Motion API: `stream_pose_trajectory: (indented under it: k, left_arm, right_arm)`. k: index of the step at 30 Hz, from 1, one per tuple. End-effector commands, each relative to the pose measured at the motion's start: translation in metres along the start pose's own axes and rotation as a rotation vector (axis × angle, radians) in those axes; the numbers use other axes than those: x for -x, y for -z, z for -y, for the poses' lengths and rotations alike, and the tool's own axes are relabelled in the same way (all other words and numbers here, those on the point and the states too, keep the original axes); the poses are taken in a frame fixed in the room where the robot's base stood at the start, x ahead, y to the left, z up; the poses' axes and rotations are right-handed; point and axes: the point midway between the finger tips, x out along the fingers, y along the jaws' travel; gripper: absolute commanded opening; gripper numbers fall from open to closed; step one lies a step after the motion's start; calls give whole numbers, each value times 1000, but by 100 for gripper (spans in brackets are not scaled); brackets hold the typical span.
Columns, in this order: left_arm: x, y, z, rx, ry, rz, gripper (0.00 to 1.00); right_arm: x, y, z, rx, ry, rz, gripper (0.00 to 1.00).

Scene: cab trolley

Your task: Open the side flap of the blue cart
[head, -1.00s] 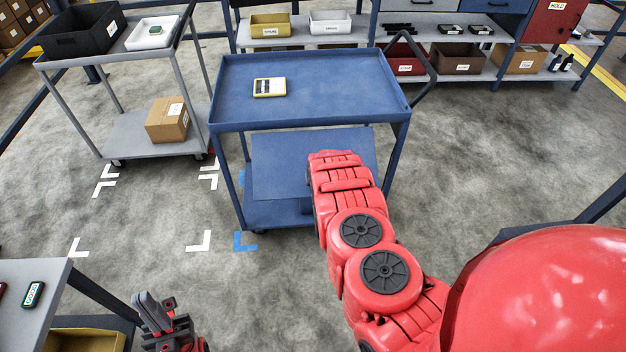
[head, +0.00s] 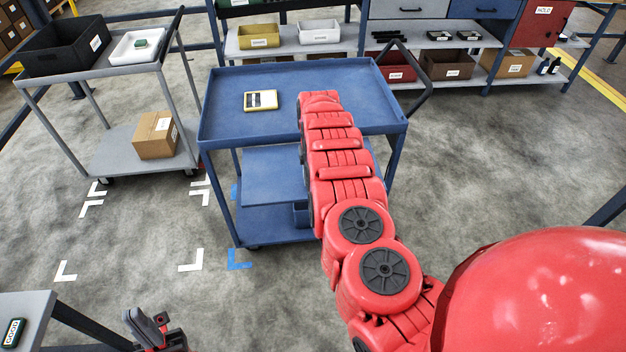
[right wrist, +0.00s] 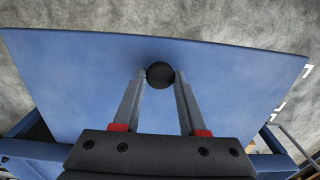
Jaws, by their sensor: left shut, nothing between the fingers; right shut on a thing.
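The blue cart (head: 222,112) stands ahead of me in the head view. Its flap (head: 268,178) is a blue panel below the top tray, partly covered by my right arm. In the right wrist view the flap (right wrist: 90,85) fills most of the picture, with a black round knob (right wrist: 160,75) near its far edge. My right gripper (right wrist: 160,82) is shut on this knob, one finger on each side. In the head view the right gripper and knob are hidden behind my arm. My left gripper (head: 147,326) is shut and empty at the lower left, away from the cart.
A yellow-white device (head: 260,100) lies on the cart's top. A small blue bin (head: 300,214) shows below the flap. A grey trolley (head: 95,160) with a cardboard box (head: 156,135) stands left. Shelving stands behind. Open floor (head: 470,180) lies to the right.

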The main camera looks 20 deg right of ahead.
Motion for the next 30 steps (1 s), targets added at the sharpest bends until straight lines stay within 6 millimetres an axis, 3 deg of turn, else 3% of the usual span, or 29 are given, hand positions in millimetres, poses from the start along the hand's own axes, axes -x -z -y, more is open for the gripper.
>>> stream_pose_trajectory:
  k: [12,13,17,30]
  left_arm:
    - [0,0,0,0,0,0,0]
    - [0,0,0,0,0,0,0]
    - [0,0,0,0,0,0,0]
    - [2,0,0,0,0,0,0]
  right_arm:
    - [1,1,0,0,1,0,0]
    - [1,1,0,0,1,0,47]
    - [1,1,0,0,1,1,70]
    - [9,1,0,0,-1,-1,70]
